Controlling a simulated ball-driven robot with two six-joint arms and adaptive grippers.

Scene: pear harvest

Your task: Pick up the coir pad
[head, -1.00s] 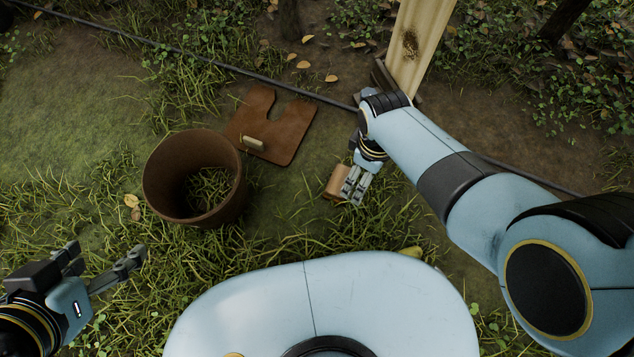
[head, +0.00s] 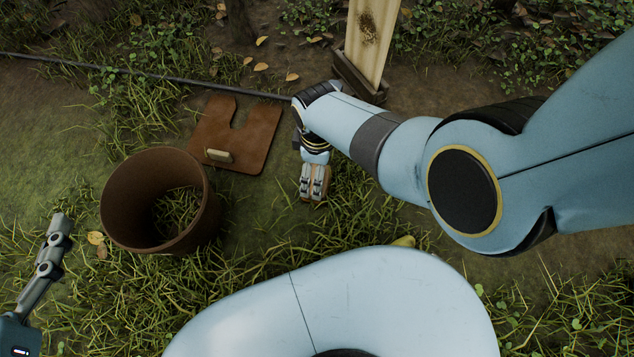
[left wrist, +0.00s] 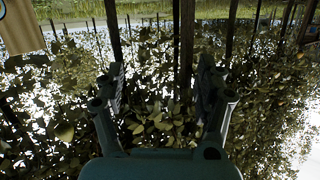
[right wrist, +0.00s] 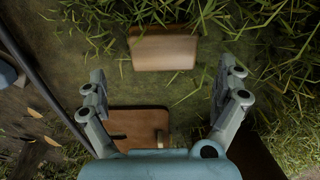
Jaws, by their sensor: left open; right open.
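The coir pad appears to be a plain orange-brown block (right wrist: 165,52); it lies on the ground in the right wrist view, ahead of my right fingertips and roughly centred between them. My right gripper (right wrist: 163,80) is open and empty, with a gap to the block. In the head view my right gripper (head: 314,184) hangs over the block and hides most of it. My left gripper (left wrist: 160,78) is open and empty, facing leafy plants; in the head view only part of it shows at the lower left.
A brown bucket (head: 110,208) with grass inside stands left of my right gripper. A notched brown board (head: 255,140) with a small handle (head: 218,156) lies behind it. A dark hose (head: 120,72) crosses the ground. A pale wooden post (head: 372,45) stands behind my right arm. A yellowish fruit (head: 404,241) lies in grass.

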